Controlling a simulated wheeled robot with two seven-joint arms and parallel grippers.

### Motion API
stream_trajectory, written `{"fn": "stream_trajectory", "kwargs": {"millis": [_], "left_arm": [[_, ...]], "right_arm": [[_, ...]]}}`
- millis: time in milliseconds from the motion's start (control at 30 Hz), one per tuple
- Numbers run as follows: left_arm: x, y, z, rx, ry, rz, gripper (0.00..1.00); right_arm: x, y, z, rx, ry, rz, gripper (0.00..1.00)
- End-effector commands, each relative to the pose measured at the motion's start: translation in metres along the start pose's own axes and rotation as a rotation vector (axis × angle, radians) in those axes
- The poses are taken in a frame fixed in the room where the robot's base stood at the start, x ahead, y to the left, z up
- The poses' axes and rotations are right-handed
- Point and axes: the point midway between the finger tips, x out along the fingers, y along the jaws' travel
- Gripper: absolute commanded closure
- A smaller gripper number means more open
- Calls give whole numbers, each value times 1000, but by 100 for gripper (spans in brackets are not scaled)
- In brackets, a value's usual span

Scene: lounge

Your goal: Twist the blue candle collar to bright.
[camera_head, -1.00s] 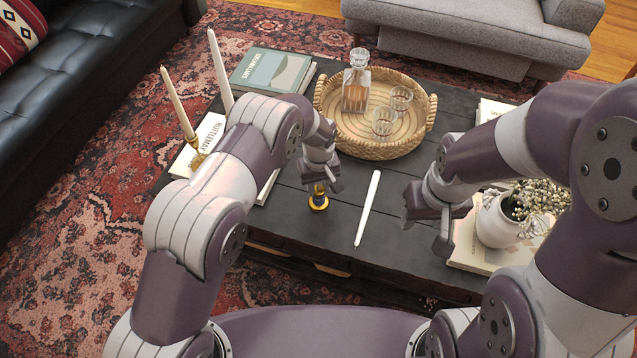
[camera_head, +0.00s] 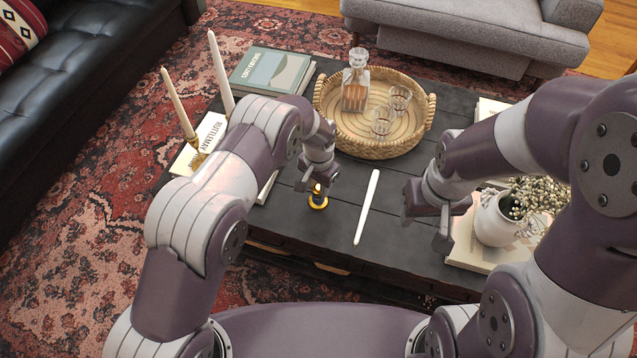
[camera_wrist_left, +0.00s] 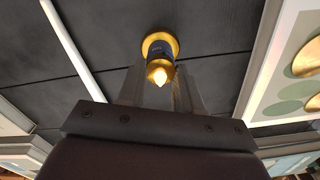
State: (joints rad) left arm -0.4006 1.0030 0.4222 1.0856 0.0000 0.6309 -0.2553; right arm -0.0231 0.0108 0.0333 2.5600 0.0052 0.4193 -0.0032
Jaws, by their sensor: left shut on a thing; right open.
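The blue candle collar (camera_wrist_left: 158,48) is a dark blue ring on a small brass candle holder (camera_wrist_left: 168,40) that stands upright on the dark table. A small flame-shaped tip (camera_wrist_left: 160,76) glows warm at its top. In the head view the holder's brass base (camera_head: 318,204) shows below my left gripper (camera_head: 318,184), which hides most of the collar. My left gripper (camera_wrist_left: 158,72) points down and is shut on the collar, one finger on each side. My right gripper (camera_head: 430,224) is open and empty above the table, to the right of the white taper.
A white taper (camera_head: 367,205) lies on the table (camera_head: 338,229) between my grippers. Behind is a wicker tray (camera_head: 345,145) with a decanter (camera_head: 355,85) and glasses. Books (camera_head: 272,70) and two tall candles (camera_head: 178,103) stand left. A flower pitcher (camera_head: 494,222) stands right.

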Motion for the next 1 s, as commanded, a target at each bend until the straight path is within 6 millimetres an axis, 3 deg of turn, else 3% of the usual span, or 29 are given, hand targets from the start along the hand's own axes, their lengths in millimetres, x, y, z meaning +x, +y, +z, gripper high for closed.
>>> {"fn": "stream_trajectory", "kwargs": {"millis": [500, 1000], "left_arm": [[-1, 0, 0, 424, 1, -1, 96], [0, 1, 0, 583, 1, -1, 96]], "right_arm": [[-2, 0, 0, 0, 0, 0, 51], [-3, 0, 0, 0, 0, 0, 51]]}}
